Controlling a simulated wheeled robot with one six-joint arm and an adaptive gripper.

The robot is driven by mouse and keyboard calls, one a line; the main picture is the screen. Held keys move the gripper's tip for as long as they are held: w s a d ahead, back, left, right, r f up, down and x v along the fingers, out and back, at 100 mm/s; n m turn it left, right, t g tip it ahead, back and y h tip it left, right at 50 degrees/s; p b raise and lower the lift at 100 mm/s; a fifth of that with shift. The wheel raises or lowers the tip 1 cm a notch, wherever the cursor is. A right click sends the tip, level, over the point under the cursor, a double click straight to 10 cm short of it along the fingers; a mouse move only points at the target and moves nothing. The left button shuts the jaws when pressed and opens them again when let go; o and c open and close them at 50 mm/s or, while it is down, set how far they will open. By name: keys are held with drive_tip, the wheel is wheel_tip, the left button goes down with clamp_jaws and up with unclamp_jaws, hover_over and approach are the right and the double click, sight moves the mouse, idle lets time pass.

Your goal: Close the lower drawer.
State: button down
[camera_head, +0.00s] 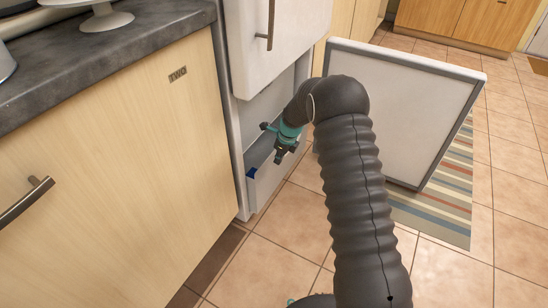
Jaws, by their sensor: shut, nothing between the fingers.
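How the panel joins the unit is hidden behind my arm. My gripper (279,156), teal and black, is shut and empty at the mouth of the open compartment, left of the panel. I cannot tell whether it touches anything.
The upper white front (280,40) with a vertical handle is shut. A wooden cabinet (120,150) under a dark counter (120,45) stands close on the left. A striped rug (452,190) lies by the panel. The tiled floor in front is mostly clear.

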drive_tip(key=s+d+v, duration=0.1)
drive_tip(key=d+v, duration=0.1)
drive_tip(key=v, duration=0.8)
drive_tip(key=s+d+f+m+y+b, duration=0.3)
drive_tip(key=s+d+b, duration=0.1)
drive_tip(key=d+b, duration=0.2)
drive_tip(key=shift+w+a+f+n+t+y+b, duration=0.5)
drive_tip(key=shift+w+a+f, duration=0.45)
drive_tip(key=shift+a, duration=1.15)
drive_tip(key=shift+w+a+f+n+t+y+b, duration=0.45)
drive_tip(key=shift+a+f, duration=0.75)
drive_tip(key=shift+a, duration=0.85)
drive_tip(key=shift+w+a+f+n+t+y+b, duration=0.45)
drive_tip(key=shift+w+a+f, duration=0.55)
drive_tip(key=shift+a, duration=1.1)
drive_tip(key=shift+s+f, duration=0.1)
drive_tip(key=shift+s, duration=0.05)
